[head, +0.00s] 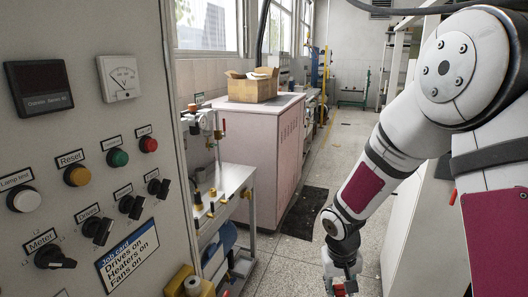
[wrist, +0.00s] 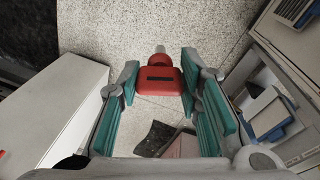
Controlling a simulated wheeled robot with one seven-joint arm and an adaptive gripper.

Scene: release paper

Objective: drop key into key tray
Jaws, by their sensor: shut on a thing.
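The key has a red head (wrist: 158,82) with a dark slot-like mark and a short metal shaft pointing to the top of the wrist view. My gripper (wrist: 158,86) is shut on the red head, with a teal-padded finger on each side. The key is held in the air above the speckled floor. In the head view my gripper (head: 342,287) is at the bottom edge, mostly cut off, with a bit of red showing. I cannot pick out a key tray in either view.
A control panel (head: 95,150) with knobs and buttons stands at the left. A metal bench (head: 235,178) and pink cabinet (head: 265,135) with a cardboard box (head: 252,85) are beyond it. A dark mat (head: 305,212) lies on the floor. A white cabinet (wrist: 62,105) is left in the wrist view.

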